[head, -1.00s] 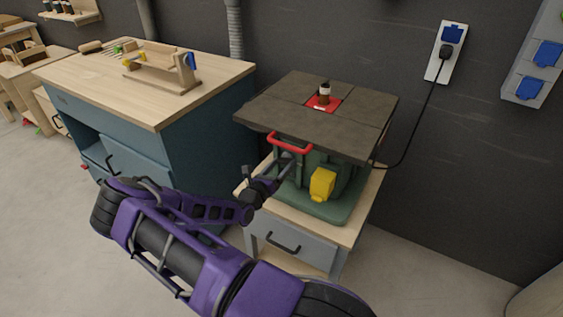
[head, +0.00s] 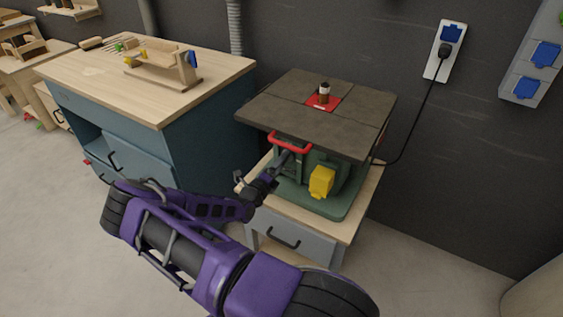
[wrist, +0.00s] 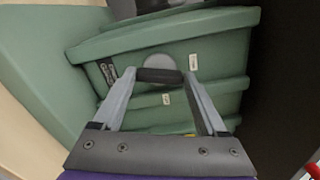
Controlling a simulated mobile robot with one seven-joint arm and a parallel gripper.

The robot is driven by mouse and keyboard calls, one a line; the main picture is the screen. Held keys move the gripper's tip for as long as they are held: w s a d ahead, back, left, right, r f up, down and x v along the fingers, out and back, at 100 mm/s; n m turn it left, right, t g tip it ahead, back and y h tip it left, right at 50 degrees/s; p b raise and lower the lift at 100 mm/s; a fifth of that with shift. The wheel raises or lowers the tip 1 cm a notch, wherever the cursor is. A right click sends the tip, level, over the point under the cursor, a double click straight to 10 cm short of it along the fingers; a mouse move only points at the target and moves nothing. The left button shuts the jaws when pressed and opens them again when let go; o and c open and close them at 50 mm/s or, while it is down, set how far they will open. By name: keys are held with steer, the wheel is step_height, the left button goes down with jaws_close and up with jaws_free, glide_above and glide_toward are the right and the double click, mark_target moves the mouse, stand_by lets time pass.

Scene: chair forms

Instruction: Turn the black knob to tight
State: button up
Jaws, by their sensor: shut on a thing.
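The black knob (wrist: 160,76) shows in the wrist view as a dark bar lying level across a round grey disc on the green machine housing (wrist: 216,66). My gripper (wrist: 159,74) has one finger at each end of the bar and is shut on it. Small white labels (wrist: 193,62) are on the housing near the knob; their lettering is too small to read. In the head view my gripper (head: 284,160) reaches in under the tabletop of the green machine (head: 318,205), below the red handle (head: 290,143). The knob is hidden there.
The dark machine tabletop (head: 290,105) overhangs my gripper. A yellow part (head: 322,182) sits to its right. The machine stands on a wooden cabinet with a drawer (head: 296,243). A blue workbench (head: 205,140) is at the left. A black cable (head: 419,118) runs to a wall socket.

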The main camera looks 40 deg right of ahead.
steer(key=shift+n, duration=1.9)
steer(key=o, duration=1.3)
steer(key=v, duration=1.7)
steer(key=shift+a, duration=0.25)
steer(key=shift+s, duration=0.15)
